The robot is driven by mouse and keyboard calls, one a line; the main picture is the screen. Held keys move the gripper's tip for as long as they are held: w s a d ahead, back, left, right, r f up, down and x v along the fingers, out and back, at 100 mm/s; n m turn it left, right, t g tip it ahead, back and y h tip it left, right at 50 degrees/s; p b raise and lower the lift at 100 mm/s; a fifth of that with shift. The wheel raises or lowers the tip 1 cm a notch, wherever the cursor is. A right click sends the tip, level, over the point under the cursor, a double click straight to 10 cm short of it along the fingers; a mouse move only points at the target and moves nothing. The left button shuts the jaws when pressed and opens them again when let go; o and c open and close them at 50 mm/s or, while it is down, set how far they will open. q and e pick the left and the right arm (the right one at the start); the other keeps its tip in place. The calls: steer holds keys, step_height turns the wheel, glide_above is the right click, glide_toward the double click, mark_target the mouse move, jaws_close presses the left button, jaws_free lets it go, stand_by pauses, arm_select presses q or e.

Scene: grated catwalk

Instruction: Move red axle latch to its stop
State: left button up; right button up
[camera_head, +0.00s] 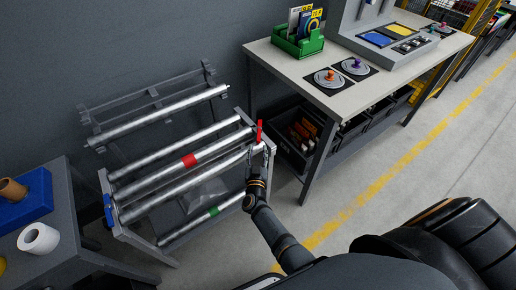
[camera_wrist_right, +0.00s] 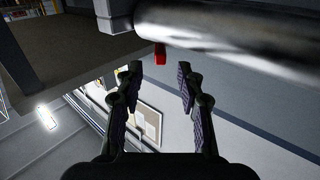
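The red axle latch (camera_head: 259,131) stands upright at the right end of the metal roller rack, by the end of a roller. In the right wrist view the red latch (camera_wrist_right: 160,54) shows as a small red piece below a large shiny roller, just beyond my fingertips. My right gripper (camera_head: 259,157) is just below the latch in the head view. In the wrist view the right gripper (camera_wrist_right: 158,80) has its fingers apart, with nothing between them. I cannot tell whether it touches the latch. My left gripper is not in view.
A workbench (camera_head: 330,100) stands close on the right, a grey table (camera_head: 68,235) on the left.

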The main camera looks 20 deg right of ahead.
mark_target(265, 143)
steer(key=shift+c, duration=1)
steer(key=s+d+f+m+b, duration=0.1)
steer(key=m, duration=0.1)
steer(key=s+d+f+m+b, duration=0.1)
steer(key=d+m+b, duration=0.1)
steer(key=s+d+m+b, duration=0.1)
steer(key=d, duration=0.1)
steer(key=shift+s+f+m+b, duration=0.15)
steer(key=shift+f+m+b, duration=0.2)
steer(key=shift+f+m, duration=0.05)
jaws_close()
steer(key=s+d+r+m+t+y+b, duration=0.1)
steer(key=s+r+m+y+b, duration=0.3)
steer(key=m, duration=0.5)
steer(key=w, duration=0.3)
steer(key=w+f, duration=0.1)
steer(key=w, duration=0.6)
steer(key=shift+w+a+f, duration=0.15)
steer(key=shift+a+f, duration=0.15)
steer(key=shift+w+a, duration=0.15)
steer(key=shift+a, duration=0.2)
